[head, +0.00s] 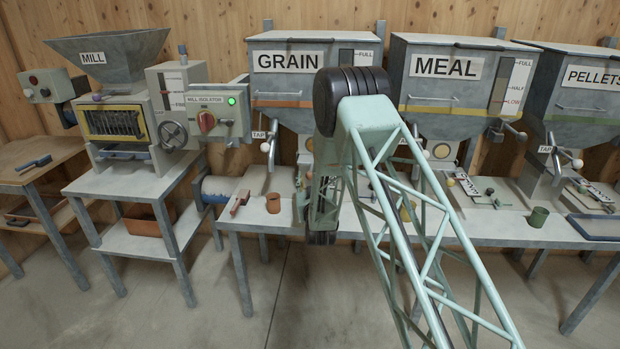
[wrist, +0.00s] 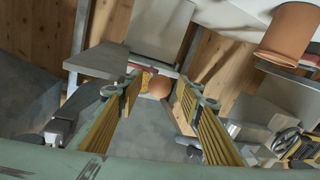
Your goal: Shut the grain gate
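The grain bin (head: 300,92) stands in the middle of the head view, with a tap lever (head: 271,140) below its left front. I cannot make out the grain gate itself in the head view; my arm covers the area under the bin's right side. In the wrist view my gripper (wrist: 160,90) is open, with a ribbed yellow pad on each finger. A round orange-brown knob (wrist: 160,87) shows between the two fingertips, with space visible on both sides. I cannot tell how far beyond the tips it is, or whether it belongs to the gate.
A brown cup (head: 273,203) and a red-handled tool (head: 239,202) are on the bench left of my arm. The mill isolator box (head: 221,114) is left of the grain bin. The meal bin (head: 455,85) is to the right.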

